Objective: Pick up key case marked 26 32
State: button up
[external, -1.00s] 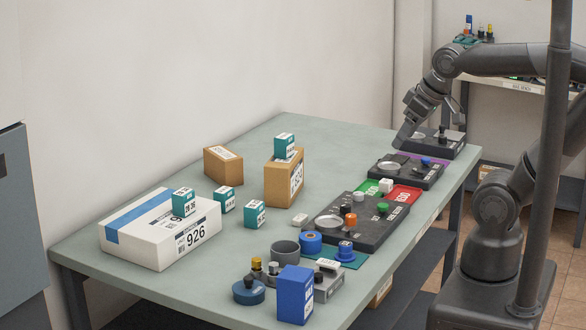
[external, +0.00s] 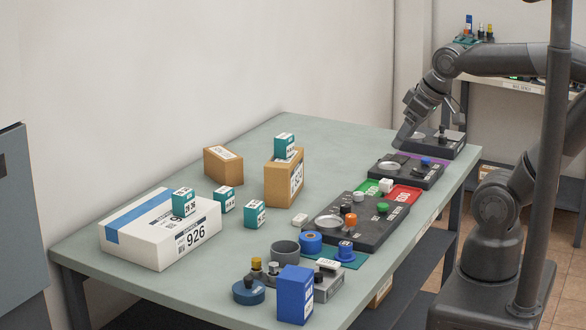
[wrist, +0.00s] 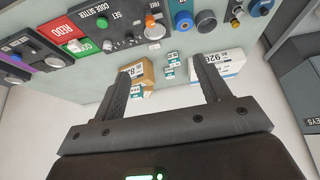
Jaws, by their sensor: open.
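Several teal key cases with white labels show in the external view. One (external: 284,147) is on top of a brown carton, one (external: 184,203) is on the white box, and two stand on the table, at the left (external: 225,200) and right (external: 255,214). Their labels are too small to read surely, so I cannot tell which is marked 26 32. My gripper (external: 430,130) is open and empty above the table's far right end, well away from the cases. In the wrist view its fingers (wrist: 160,66) are spread, with small teal cases (wrist: 171,58) far beyond.
Brown cartons (external: 270,183) and a white box marked 926 (external: 150,245) stand among the cases. Dark panels (external: 372,230) with knobs line the right side. A blue box (external: 295,296) and round parts are at the front.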

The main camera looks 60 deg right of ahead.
jog(key=shift+o, duration=0.4)
jog(key=n+g, duration=0.1)
jog(key=g, duration=0.5)
send_over(254, 204)
jog(key=f, duration=1.7)
jog(key=shift+d, duration=0.2)
jog(key=shift+w+f, duration=0.15)
jog(key=shift+f, duration=0.1)
notch_tip(254, 204, down, 11)
jog(key=shift+a+r, duration=0.15)
